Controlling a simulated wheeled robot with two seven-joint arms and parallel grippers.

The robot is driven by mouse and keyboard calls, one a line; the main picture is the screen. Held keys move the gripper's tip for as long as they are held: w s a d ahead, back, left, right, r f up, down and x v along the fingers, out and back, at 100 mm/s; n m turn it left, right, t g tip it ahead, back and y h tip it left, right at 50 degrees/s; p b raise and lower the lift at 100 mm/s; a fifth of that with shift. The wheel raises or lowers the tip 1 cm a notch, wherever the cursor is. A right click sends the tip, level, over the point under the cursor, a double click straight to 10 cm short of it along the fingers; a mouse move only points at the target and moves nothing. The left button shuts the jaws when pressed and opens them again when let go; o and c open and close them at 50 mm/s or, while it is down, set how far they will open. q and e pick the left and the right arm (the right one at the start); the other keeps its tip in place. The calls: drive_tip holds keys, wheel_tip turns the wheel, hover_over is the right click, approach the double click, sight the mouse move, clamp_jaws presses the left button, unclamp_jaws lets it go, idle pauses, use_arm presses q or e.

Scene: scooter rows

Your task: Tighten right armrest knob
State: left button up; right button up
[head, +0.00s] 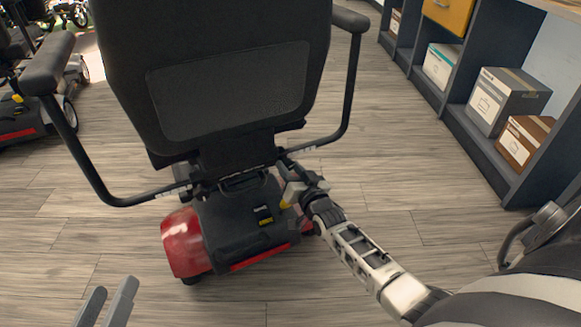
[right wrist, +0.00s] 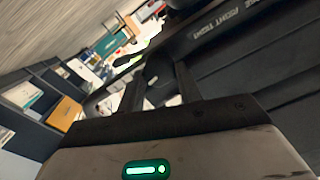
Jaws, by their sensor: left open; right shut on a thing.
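A mobility scooter stands with its black seat back (head: 225,90) facing me. Its right armrest (head: 350,85) curves down to a bracket under the seat. My right gripper (head: 288,178) is at the inner end of that armrest's tube, by the bracket. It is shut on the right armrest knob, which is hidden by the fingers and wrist. In the right wrist view my right gripper's fingers (right wrist: 160,88) reach up against the dark underside of the scooter, by a bar with pale lettering (right wrist: 225,32). My left gripper (head: 108,300) is open and empty, low at the left, away from the scooter.
The scooter's red rear body (head: 185,243) stands below the seat. A shelf unit (head: 455,110) with boxes runs along the right, and an orange drawer also shows in the right wrist view (right wrist: 64,113). Another scooter (head: 25,115) stands at the left. Wood floor around is clear.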

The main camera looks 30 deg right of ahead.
drive_tip(key=m, duration=0.3)
drive_tip(key=shift+d+m, duration=0.1)
drive_tip(key=shift+m, duration=0.2)
drive_tip(key=m, duration=0.3)
drive_tip(key=shift+f+m, duration=0.15)
drive_tip(key=shift+m, duration=0.15)
drive_tip(key=m+b, duration=0.1)
drive_tip(key=m, duration=0.2)
drive_tip(key=shift+f+m, duration=0.1)
drive_tip(key=shift+m, duration=1.2)
drive_tip(key=shift+f+m+b, duration=0.1)
drive_tip(key=shift+m+b, duration=0.5)
drive_tip(key=shift+m, duration=0.3)
drive_tip(key=m+b, duration=0.1)
drive_tip(key=m, duration=0.1)
drive_tip(key=shift+m, duration=0.3)
drive_tip(key=shift+m+b, duration=0.45)
drive_tip(key=shift+m, duration=0.65)
use_arm(q)
wheel_tip(320, 180, up, 6)
drive_tip(key=w+m+t+h, duration=0.2)
drive_tip(key=m+t, duration=0.2)
drive_tip(key=shift+a+b, duration=0.3)
drive_tip(key=shift+a, duration=0.1)
use_arm(e)
drive_tip(key=shift+m, duration=0.8)
use_arm(q)
drive_tip(key=shift+w+r, duration=0.1)
